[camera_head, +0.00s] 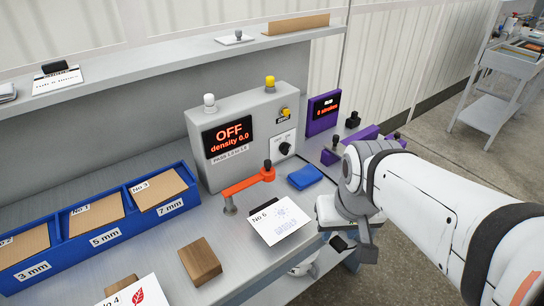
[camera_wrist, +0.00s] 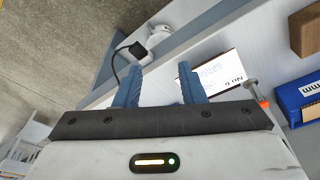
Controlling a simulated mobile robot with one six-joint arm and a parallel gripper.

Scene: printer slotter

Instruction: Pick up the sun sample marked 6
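In the wrist view, the No 6 card (camera_wrist: 224,71) lies beyond and to the right of my fingers. My gripper (camera_wrist: 158,75) has two blue fingers held apart with nothing between them. In the head view my arm's end is just right of the card, apart from it, and the fingers are mostly hidden there.
An orange lever (camera_head: 248,182) on a post stands behind the card, with a blue pad (camera_head: 305,177) to its right. A grey control box (camera_head: 245,130) reads OFF. Left are a blue tray (camera_head: 107,232), a wooden block (camera_head: 200,260) and a No 4 leaf card (camera_head: 137,293).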

